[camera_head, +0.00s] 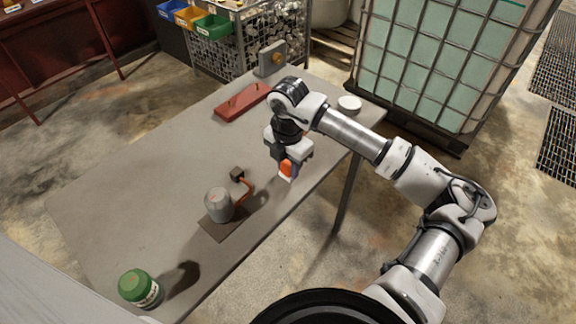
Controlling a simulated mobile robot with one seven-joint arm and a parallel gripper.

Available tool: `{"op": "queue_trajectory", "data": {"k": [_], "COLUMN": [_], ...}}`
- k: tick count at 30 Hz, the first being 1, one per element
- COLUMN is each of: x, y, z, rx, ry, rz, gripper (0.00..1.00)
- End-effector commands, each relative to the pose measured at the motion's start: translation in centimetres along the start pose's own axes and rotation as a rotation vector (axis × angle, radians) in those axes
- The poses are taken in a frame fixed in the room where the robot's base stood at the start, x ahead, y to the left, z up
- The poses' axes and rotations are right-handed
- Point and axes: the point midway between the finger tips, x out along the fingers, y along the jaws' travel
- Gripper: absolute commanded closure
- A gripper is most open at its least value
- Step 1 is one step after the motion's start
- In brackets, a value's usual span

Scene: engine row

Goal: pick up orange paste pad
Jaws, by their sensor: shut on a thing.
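The orange paste pad (286,168) is between the fingers of my gripper (285,168), near the right edge of the grey table. My gripper is shut on it and points down. Part of the pad is hidden by the fingers. Whether the pad is clear of the table top is hard to tell from this view.
On the table (130,180) are a grey canister (218,204) on a dark plate, a green-lidded jar (139,287), a red block (243,101), a grey box (270,58) and a white disc (349,104). A caged tank (430,60) stands behind. The table's left part is clear.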

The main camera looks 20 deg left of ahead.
Motion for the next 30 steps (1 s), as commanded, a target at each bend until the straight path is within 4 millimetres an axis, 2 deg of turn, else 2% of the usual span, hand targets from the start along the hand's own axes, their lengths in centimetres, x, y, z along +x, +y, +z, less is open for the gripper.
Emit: {"op": "queue_trajectory", "data": {"k": [5,8,14,21,27,30], "x": [-0.9,-2.2,-6.8,-13.9,-17.9,-19.0], "y": [0.0,0.1,0.1,0.1,0.1,0.0], "z": [0.1,0.1,0.1,0.1,0.0,0.0], "rx": [-0.001,-0.002,0.000,0.001,0.001,0.001], "ry": [-0.003,-0.004,-0.007,-0.006,-0.003,-0.002], "rz": [0.000,0.001,0.001,0.001,0.001,-0.001], "gripper": [0.95,0.95,0.95,0.95,0.95,0.95]}}
